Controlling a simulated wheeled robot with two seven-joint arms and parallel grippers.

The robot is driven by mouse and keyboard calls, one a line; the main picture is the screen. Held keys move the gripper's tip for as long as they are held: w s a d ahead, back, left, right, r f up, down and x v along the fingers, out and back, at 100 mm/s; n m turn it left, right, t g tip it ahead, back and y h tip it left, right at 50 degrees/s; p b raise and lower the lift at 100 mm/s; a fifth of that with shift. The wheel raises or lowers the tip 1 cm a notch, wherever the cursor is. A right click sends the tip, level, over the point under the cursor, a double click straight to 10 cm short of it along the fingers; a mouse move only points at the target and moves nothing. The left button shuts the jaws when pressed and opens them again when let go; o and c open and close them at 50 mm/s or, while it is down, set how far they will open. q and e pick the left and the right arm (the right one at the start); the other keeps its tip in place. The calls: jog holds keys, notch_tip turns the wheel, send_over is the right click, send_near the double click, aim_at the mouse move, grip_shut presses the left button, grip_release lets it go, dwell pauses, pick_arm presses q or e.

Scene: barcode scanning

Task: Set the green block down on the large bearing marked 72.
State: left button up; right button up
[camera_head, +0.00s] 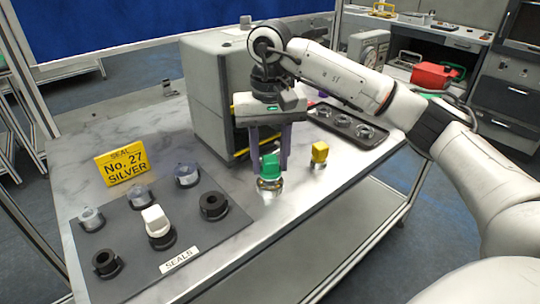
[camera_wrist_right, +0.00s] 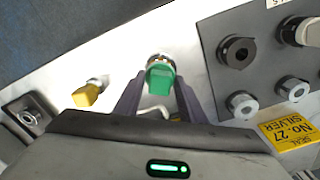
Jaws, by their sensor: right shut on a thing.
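The green block (camera_head: 270,166) is between the purple fingers of my right gripper (camera_head: 270,152), which is shut on it. A silver metal ring (camera_head: 268,184) is directly below the block on the table. In the right wrist view the block (camera_wrist_right: 160,78) overlaps the ring (camera_wrist_right: 160,58), with the fingers (camera_wrist_right: 158,100) on either side. I cannot tell whether block and ring touch. No mark 72 is legible on any part, so I cannot tell whether this ring is the large bearing. My left gripper is not in view.
A yellow block (camera_head: 319,151) stands on a metal part just right of the gripper. A dark tray (camera_head: 314,116) of bearings lies behind it. A grey mat (camera_head: 185,230) holds several seals and a white block (camera_head: 157,220). A yellow sign (camera_head: 126,165) and grey machine (camera_head: 213,90) stand behind.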

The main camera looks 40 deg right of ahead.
dwell(0.5)
jog(key=shift+f+b, duration=0.65)
jog(key=shift+f, duration=0.55)
dwell(0.6)
jog(key=o, duration=1.6)
jog(key=shift+c, duration=0.2)
jog(key=shift+r, duration=0.1)
jog(key=shift+r+p, duration=2.9)
jog(key=shift+r, duration=0.8)
